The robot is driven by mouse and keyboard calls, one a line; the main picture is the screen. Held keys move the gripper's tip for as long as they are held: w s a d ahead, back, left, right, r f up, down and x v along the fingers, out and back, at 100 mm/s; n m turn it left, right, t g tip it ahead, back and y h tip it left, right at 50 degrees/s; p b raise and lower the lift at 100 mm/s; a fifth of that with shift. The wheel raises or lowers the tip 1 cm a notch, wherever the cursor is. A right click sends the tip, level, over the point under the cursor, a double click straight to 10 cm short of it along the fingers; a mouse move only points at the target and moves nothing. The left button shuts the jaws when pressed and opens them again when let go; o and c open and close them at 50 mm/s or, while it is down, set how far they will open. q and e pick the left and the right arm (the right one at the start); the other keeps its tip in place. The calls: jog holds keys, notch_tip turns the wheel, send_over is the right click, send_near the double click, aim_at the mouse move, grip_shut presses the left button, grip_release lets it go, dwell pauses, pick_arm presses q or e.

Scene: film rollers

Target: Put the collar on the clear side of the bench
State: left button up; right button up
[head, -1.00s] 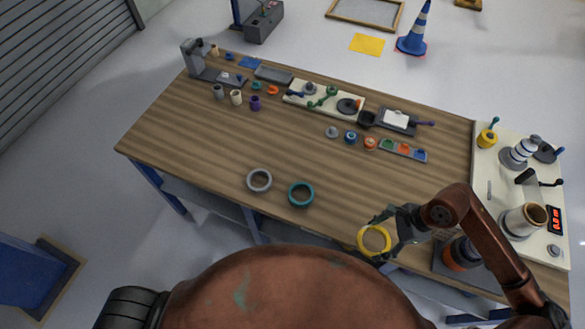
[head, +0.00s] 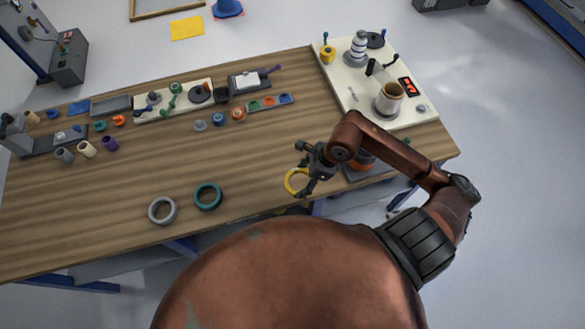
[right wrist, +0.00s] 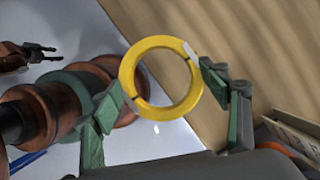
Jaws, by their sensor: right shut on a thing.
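The collar appears to be the yellow ring (head: 297,182), with a thin dark mark on each side in the right wrist view (right wrist: 124,88). My right gripper (head: 308,182) is shut on it, near the front edge of the wooden bench (head: 95,215). In the right wrist view its green-padded fingers (right wrist: 160,98) stand on either side of the ring. Whether the ring touches the bench is hard to tell. My left gripper (right wrist: 42,52) shows only at the upper left of the right wrist view, its prongs apart and empty.
A grey ring (head: 162,210) and a teal ring (head: 208,196) lie left of the yellow one. A white board (head: 345,92) with fixtures covers the right end. Small parts and trays line the back. Bare wood lies around the two rings and in the middle.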

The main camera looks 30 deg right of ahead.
aim_at(299, 170)
jog(key=w, duration=0.1)
jog(key=w+d+f, duration=0.1)
jog(key=w+f, duration=0.1)
jog(key=w, duration=0.1)
jog(key=shift+d, duration=0.2)
jog(key=w+f, duration=0.1)
jog(key=w+d+f, duration=0.1)
jog(key=f, duration=0.1)
jog(key=w+f, duration=0.2)
jog(key=shift+d+f, duration=0.1)
jog(key=shift+d, duration=0.15)
jog(key=shift+w+d+f+p, duration=0.1)
jog(key=shift+f+p, duration=0.2)
jog(key=shift+f, duration=1.45)
jog(key=shift+f, duration=0.2)
jog(key=o, duration=1.2)
jog(key=shift+r, duration=0.1)
